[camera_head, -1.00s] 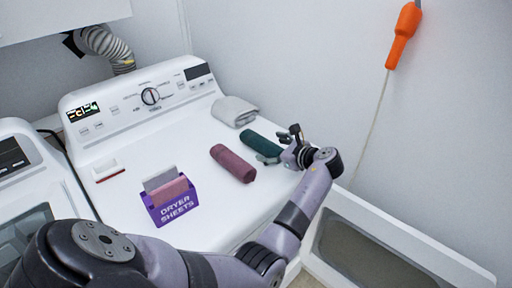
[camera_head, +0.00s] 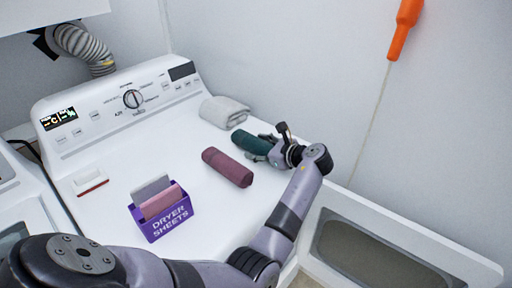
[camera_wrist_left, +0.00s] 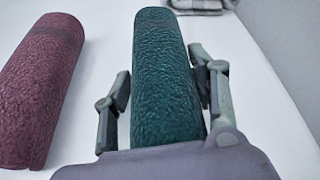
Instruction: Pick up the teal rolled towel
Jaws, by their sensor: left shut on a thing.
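The teal rolled towel (camera_head: 250,142) lies on the white dryer top near its right edge. It also shows in the left wrist view (camera_wrist_left: 163,75), running lengthwise between the fingers. My left gripper (camera_head: 273,150) is at the towel's near right end, shut on it, with one finger on each side. In the left wrist view my left gripper (camera_wrist_left: 160,100) has its fingers against the towel's sides, and the palm hides the near end. The towel looks to be at the dryer's surface; I cannot tell if it is lifted. My right gripper is not in view.
A maroon rolled towel (camera_head: 227,167) lies just left of the teal one. A folded grey towel (camera_head: 223,111) sits behind. A purple dryer sheets box (camera_head: 163,215) stands at the front left. The wall is close on the right.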

